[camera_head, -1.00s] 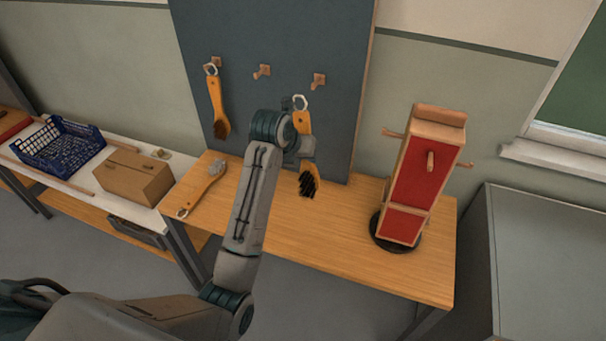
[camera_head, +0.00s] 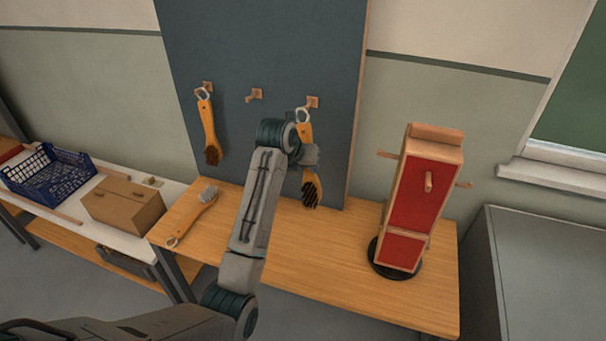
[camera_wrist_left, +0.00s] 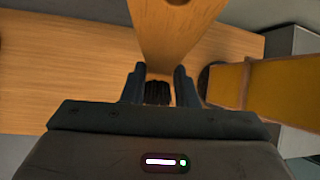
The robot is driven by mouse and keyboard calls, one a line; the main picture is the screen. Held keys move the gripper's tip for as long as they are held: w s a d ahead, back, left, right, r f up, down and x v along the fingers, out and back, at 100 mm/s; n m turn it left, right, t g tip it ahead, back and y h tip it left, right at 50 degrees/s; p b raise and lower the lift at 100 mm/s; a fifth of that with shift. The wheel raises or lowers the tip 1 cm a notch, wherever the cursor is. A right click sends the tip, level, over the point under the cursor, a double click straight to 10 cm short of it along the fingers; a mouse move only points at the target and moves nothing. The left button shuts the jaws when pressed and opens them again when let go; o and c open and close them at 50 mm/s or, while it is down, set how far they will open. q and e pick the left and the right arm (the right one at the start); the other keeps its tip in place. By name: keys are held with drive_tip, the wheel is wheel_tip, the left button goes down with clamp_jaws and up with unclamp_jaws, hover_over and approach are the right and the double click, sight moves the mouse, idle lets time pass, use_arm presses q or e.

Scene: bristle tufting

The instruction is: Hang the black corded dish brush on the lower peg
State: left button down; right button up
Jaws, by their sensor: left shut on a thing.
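My left gripper (camera_wrist_left: 159,88) is shut on the orange wooden handle of a brush with black bristles (camera_head: 312,192); its handle also shows in the left wrist view (camera_wrist_left: 175,30). In the head view my arm hides the handle's middle. The brush is upright, bristles down, with a pale cord loop (camera_head: 302,115) on top. The loop is close below and left of the board's right peg (camera_head: 312,102); I cannot tell whether they touch. The middle peg (camera_head: 254,95) is bare. The left peg (camera_head: 207,86) holds a brown-bristled brush (camera_head: 208,130). My right gripper is out of view.
A red-fronted wooden stand (camera_head: 415,195) with several pegs stands right on the table (camera_head: 330,260). A grey-bristled brush (camera_head: 193,215) lies at the table's left. A cardboard box (camera_head: 123,205) and blue crate (camera_head: 50,175) are further left. The table's middle front is clear.

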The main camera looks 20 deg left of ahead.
use_arm(q)
drive_tip(key=shift+w+d+f+b, duration=0.1)
drive_tip(key=shift+w+f+b, duration=0.15)
drive_tip(key=shift+w+b, duration=0.85)
drive_tip(key=shift+w+f+b, duration=0.2)
drive_tip(key=shift+w+b, duration=0.5)
drive_tip(key=shift+w, duration=0.75)
drive_tip(key=c, duration=1.1)
unclamp_jaws()
drive_tip(key=shift+o, duration=0.2)
drive_tip(key=shift+p+v, duration=1.6)
drive_tip(key=shift+p, duration=0.15)
drive_tip(key=shift+p+v, duration=1.95)
